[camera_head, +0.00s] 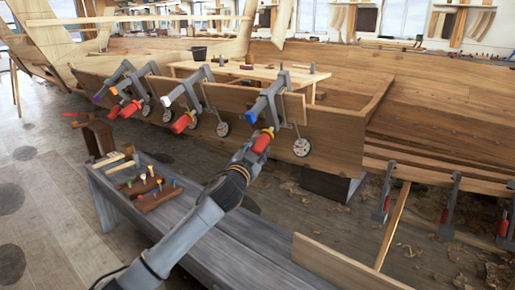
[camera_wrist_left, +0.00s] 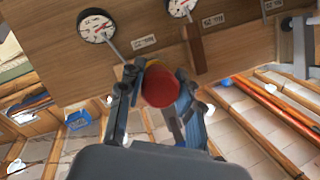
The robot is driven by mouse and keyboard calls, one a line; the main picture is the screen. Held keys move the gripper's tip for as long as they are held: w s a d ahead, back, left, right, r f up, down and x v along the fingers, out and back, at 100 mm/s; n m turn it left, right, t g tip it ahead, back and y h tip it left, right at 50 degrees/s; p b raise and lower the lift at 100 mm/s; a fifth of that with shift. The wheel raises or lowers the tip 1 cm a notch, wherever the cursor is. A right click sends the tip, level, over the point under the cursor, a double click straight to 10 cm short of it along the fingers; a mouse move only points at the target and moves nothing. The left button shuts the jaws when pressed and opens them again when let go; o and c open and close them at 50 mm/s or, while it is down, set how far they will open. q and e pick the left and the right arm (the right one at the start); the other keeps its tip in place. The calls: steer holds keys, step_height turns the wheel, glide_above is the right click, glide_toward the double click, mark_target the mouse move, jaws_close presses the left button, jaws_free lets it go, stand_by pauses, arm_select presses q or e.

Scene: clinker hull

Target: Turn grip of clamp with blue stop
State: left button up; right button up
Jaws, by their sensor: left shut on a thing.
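The clamp with the blue stop (camera_head: 257,109) sits on the edge of the hull plank in the head view, the rightmost of the row on that plank. Its red grip (camera_head: 262,141) hangs below the blue part. My left gripper (camera_head: 254,153) reaches up from below and is shut on this red grip. In the left wrist view the red grip (camera_wrist_left: 161,88) shows end-on between the two fingers of my left gripper (camera_wrist_left: 158,100). The fingers hide part of the grip. My right gripper is not in view.
Other clamps on the plank have a white stop (camera_head: 166,101) and a purple stop (camera_head: 98,98). A round dial (camera_head: 302,147) hangs right of my gripper, another (camera_head: 223,129) left. A grey bench (camera_head: 232,250) lies beneath my arm, with a wooden tool block (camera_head: 152,197).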

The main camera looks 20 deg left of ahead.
arm_select(q)
steer(key=shift+f+m+y, duration=0.1)
steer(key=shift+m+y, duration=0.4)
steer(key=shift+m, duration=0.2)
steer(key=shift+m+t+y+b, duration=0.4)
steer(key=shift+m+y, duration=0.1)
steer(key=shift+m, duration=0.2)
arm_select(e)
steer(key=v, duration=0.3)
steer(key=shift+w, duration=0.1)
arm_select(q)
steer(key=o, duration=1.2)
steer(key=shift+c, duration=0.2)
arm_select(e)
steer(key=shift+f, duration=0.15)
arm_select(q)
steer(key=shift+s, duration=0.1)
steer(key=s+f, duration=0.1)
steer(key=s, duration=1)
steer(key=shift+s+d+f, duration=0.15)
steer(key=shift+s+d, duration=0.2)
steer(key=shift+s, duration=0.05)
